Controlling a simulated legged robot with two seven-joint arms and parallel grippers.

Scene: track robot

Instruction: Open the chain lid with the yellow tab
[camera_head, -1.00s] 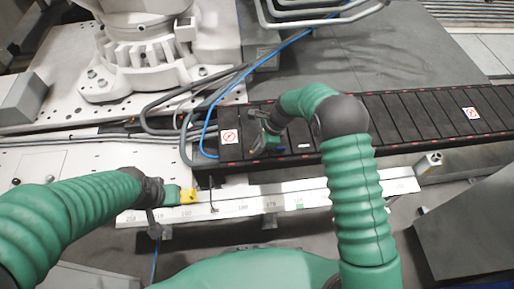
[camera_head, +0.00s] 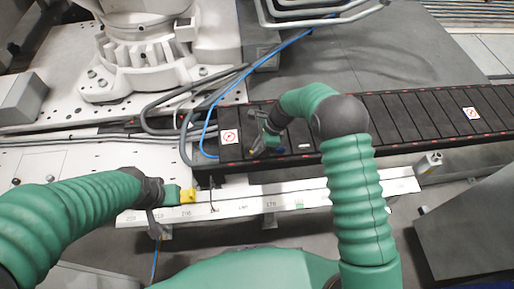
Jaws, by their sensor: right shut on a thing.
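The black cable chain (camera_head: 395,122) runs across the middle to the right, with a row of segmented lids. My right gripper (camera_head: 262,148) reaches down over the chain's left part. It is shut on a small part of the chain lid; the part is mostly hidden by the gripper, and a little yellow shows at its tip. My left gripper (camera_head: 178,195) is at the white rail, left of the chain.
A white rail (camera_head: 340,192) with printed numbers lies in front of the chain. Blue and grey cables (camera_head: 205,125) curve at the chain's left end. A large white robot base (camera_head: 150,65) stands behind left. Grey floor (camera_head: 350,60) is clear behind the chain.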

